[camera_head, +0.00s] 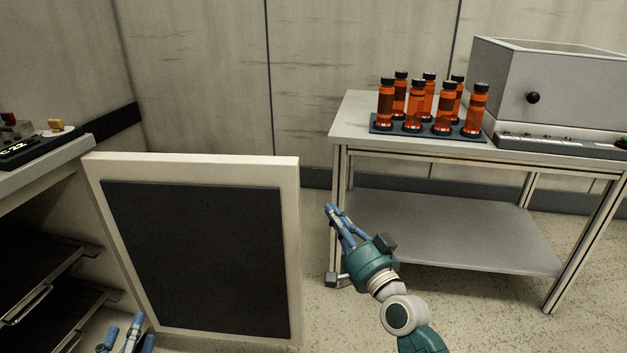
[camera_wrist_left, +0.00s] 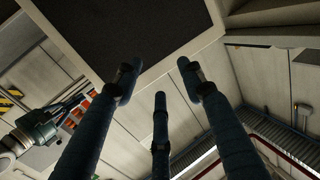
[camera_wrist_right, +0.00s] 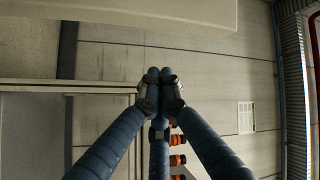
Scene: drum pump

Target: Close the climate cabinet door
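The climate cabinet door (camera_head: 291,230) stands open, swung out from the cabinet (camera_head: 50,165) at the left. It has a pale frame and a dark inner panel. The cabinet's dark inside and racks show. My left gripper (camera_head: 125,335) is low at the bottom left, near the door's lower left part; its three fingers are spread and empty. In the left wrist view the gripper (camera_wrist_left: 158,78) has the door (camera_wrist_left: 120,30) beyond it; contact is not clear. My right gripper (camera_head: 332,212) is right of the door's free edge, apart from it. Its fingertips are together in the right wrist view (camera_wrist_right: 160,75).
A metal table (camera_head: 365,125) stands right of the door, with a lower shelf (camera_head: 450,230). Several orange bottles (camera_head: 414,107) stand on it in a dark rack, beside a grey box device (camera_head: 560,90). Speckled floor (camera_head: 470,300) lies clear in front of the table.

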